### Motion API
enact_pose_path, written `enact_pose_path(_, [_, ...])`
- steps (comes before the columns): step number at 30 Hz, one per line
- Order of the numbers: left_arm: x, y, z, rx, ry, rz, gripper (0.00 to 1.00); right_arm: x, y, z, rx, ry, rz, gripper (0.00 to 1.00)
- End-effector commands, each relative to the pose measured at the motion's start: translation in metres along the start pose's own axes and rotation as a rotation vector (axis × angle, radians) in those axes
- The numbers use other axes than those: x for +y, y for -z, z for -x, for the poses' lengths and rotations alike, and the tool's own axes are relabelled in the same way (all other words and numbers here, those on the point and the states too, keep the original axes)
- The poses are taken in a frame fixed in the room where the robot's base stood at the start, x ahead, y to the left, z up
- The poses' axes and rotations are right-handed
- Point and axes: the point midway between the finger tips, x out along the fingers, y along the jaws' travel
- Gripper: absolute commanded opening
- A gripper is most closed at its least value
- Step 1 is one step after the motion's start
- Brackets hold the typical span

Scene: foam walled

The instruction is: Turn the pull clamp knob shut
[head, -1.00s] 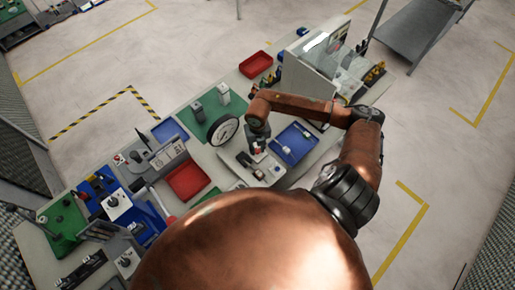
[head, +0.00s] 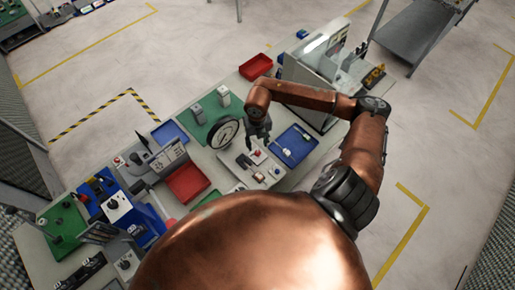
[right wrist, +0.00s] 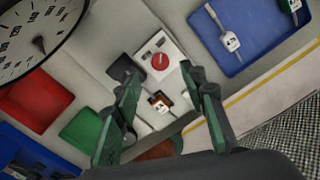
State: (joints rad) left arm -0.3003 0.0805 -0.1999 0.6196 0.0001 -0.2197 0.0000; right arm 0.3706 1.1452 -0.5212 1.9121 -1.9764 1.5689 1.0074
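A white box with a round red knob (right wrist: 160,61) shows in the right wrist view; it appears small in the head view (head: 257,153). I cannot tell for sure that this is the pull clamp knob, nor how far it is turned. A small red-and-white part (right wrist: 160,102) sits closer to the wrist camera, between the fingers in the picture. My right gripper (right wrist: 162,78) is open with nothing between its green fingertips. In the head view it hangs above the red knob (head: 259,136), apart from it. My left gripper is not in view.
A round dial gauge (head: 223,132) stands left of the right gripper. A blue tray (head: 294,145) with small tools lies to the right. Red bins, one at the left (head: 187,183), and a green board (head: 205,118) crowd the bench. A clear-panelled unit (head: 316,70) stands at the back right.

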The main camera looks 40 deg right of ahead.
Motion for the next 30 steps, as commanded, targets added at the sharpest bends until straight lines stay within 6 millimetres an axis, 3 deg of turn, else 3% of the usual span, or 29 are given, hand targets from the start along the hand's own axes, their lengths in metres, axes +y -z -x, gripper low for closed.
enact_pose_path(3, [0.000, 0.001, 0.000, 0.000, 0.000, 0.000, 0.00, 0.000, -0.001, 0.023, -0.004, 0.000, 0.001, 0.39])
enact_pose_path(9, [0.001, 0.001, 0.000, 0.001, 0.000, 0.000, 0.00, 0.000, -0.001, 0.046, -0.001, 0.000, 0.000, 0.39])
enact_pose_path(30, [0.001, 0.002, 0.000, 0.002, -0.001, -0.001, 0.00, 0.000, 0.000, 0.050, 0.001, 0.000, 0.000, 0.39])
